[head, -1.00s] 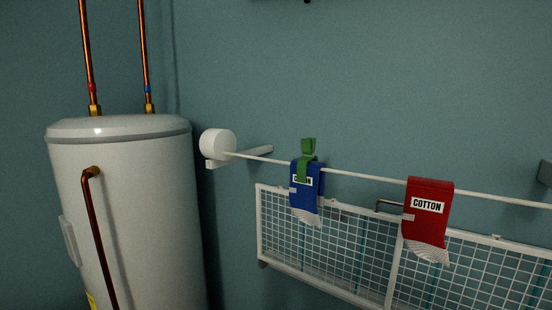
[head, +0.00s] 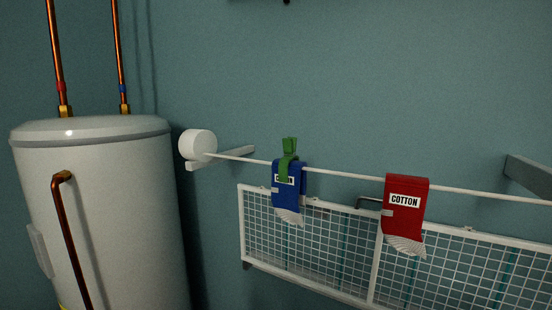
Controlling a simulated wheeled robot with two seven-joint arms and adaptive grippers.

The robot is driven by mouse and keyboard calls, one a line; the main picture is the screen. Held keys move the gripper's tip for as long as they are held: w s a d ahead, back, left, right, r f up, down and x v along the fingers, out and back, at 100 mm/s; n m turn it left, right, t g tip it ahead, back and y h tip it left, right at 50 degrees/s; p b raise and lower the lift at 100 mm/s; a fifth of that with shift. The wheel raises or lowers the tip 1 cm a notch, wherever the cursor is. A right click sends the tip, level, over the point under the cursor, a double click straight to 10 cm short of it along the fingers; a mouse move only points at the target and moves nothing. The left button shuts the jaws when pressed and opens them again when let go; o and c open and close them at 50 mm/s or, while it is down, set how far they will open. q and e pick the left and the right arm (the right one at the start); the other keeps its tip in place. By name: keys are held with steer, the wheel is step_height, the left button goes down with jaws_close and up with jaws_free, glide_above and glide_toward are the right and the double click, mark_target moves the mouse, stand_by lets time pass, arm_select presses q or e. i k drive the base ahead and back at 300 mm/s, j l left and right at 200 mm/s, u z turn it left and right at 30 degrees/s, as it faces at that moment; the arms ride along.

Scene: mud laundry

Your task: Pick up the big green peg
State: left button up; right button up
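The big green peg (head: 289,152) is clipped upright on the white clothesline (head: 340,173), over the top of a blue cloth packet (head: 287,196) that hangs there. The peg's upper end stands above the line and its lower part lies over the packet's label. Neither of my grippers shows in the head view.
A red packet labelled COTTON (head: 405,208) hangs on the line to the right. A white wire rack (head: 330,250) is on the wall below the line. A white water heater (head: 95,215) with copper pipes stands at the left. A grey bracket (head: 528,176) is at the right edge.

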mark_target(289, 144)
steer(key=k+l+z, duration=0.1)
steer(key=z, duration=0.35)
steer(key=l+z, duration=0.3)
steer(key=z, duration=0.2)
steer(key=k+l+z, duration=0.1)
steer(key=l+z, duration=0.2)
steer(key=z, duration=0.15)
steer(key=l+z, duration=0.2)
steer(key=z, duration=0.25)
steer(key=u, duration=2.2)
